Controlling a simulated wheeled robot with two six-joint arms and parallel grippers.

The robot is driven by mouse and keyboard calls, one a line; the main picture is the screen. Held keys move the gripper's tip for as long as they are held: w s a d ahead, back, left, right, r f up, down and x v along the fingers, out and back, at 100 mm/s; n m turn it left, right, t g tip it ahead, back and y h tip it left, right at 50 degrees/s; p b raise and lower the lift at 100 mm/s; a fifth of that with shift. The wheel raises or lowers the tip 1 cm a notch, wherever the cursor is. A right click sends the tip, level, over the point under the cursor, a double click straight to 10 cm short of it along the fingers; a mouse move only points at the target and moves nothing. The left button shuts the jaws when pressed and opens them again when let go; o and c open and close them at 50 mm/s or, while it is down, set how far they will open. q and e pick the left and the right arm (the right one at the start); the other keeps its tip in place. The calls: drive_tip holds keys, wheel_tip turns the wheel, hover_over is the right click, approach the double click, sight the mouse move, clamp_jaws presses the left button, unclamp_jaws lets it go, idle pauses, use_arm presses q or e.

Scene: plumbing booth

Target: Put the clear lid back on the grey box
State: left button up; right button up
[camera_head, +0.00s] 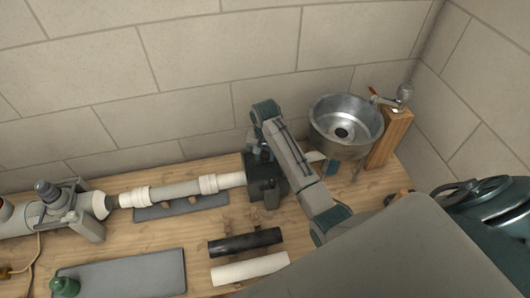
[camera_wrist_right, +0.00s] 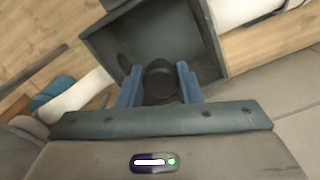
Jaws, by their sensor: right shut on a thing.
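The grey box (camera_head: 257,190) sits in line with the pipes on the bench. In the right wrist view the box (camera_wrist_right: 104,46) shows its walls and interior from above. My right gripper (camera_head: 254,146) is over the box. In the right wrist view its two blue fingers (camera_wrist_right: 160,78) are closed on a dark round knob (camera_wrist_right: 160,84) above the box interior. The clear lid itself is hard to make out, and I cannot tell whether it touches the rim. My left gripper is not in view.
A white pipe (camera_head: 180,192) enters the box from the left. A black tube (camera_head: 245,242) and a white tube (camera_head: 249,268) lie in front. A metal basin (camera_head: 345,118) stands behind right. A grey mat (camera_head: 125,279) and green bottle (camera_head: 64,287) are at front left.

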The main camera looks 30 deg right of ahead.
drive_tip(key=shift+f, duration=0.5)
idle(0.8)
drive_tip(key=o, duration=1.2)
